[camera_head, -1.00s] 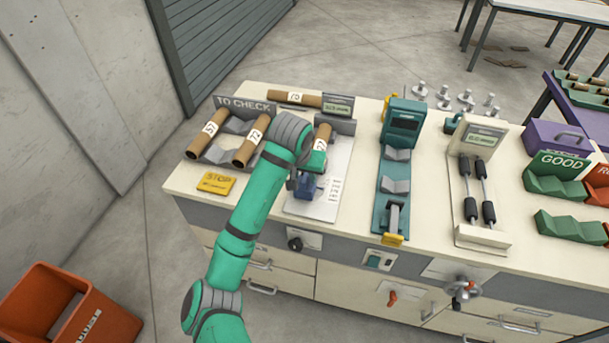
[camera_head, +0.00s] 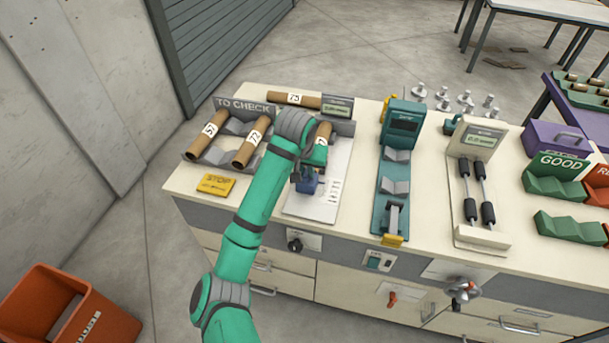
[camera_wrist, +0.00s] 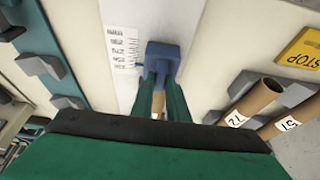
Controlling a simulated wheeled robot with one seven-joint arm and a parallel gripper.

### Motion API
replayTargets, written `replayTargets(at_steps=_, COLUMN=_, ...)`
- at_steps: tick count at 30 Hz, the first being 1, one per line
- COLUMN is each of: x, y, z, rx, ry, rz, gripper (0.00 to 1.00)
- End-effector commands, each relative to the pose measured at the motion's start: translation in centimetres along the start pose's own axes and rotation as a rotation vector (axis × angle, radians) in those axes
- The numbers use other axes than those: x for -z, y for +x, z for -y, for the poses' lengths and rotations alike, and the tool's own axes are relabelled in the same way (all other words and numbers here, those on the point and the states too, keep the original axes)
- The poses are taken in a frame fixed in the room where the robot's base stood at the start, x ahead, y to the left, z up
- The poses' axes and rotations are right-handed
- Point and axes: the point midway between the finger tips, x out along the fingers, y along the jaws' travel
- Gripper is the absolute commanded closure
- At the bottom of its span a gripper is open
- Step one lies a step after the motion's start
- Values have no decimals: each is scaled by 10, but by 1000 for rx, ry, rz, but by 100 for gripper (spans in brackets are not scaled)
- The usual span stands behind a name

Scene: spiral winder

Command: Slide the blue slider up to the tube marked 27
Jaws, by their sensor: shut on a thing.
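The blue slider (camera_head: 308,185) sits on the pale measuring plate (camera_head: 318,208); it also shows in the wrist view (camera_wrist: 163,50). My gripper (camera_head: 304,176) is shut on it, with green fingers (camera_wrist: 161,75) on either side of the slider. A brown tube (camera_head: 321,140) lies behind the slider at the back of the plate, its label partly covered by my wrist; I cannot read it fully. A bit of brown tube (camera_wrist: 158,104) shows between my fingers. Whether slider and tube touch is hidden.
The TO CHECK rack (camera_head: 246,105) holds tubes marked 51 (camera_head: 207,134) and 72 (camera_head: 252,140), close left of my arm. Another tube (camera_head: 273,97) lies at the back beside a small display (camera_head: 338,106). A yellow STOP plate (camera_head: 215,185) lies front left. A teal device (camera_head: 403,125) stands right.

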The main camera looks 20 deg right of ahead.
Motion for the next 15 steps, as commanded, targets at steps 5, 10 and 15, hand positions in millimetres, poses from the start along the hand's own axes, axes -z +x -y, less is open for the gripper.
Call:
replayTargets(at_steps=5, x=4, y=1, z=-1, rx=-1, ry=1, rz=-5, gripper=100)
replayTargets(at_steps=10, x=4, y=1, z=-1, rx=-1, ry=1, rz=-6, gripper=74)
replayTargets(at_steps=15, x=3, y=1, z=-1, rx=-1, ry=0, rz=-4, gripper=67)
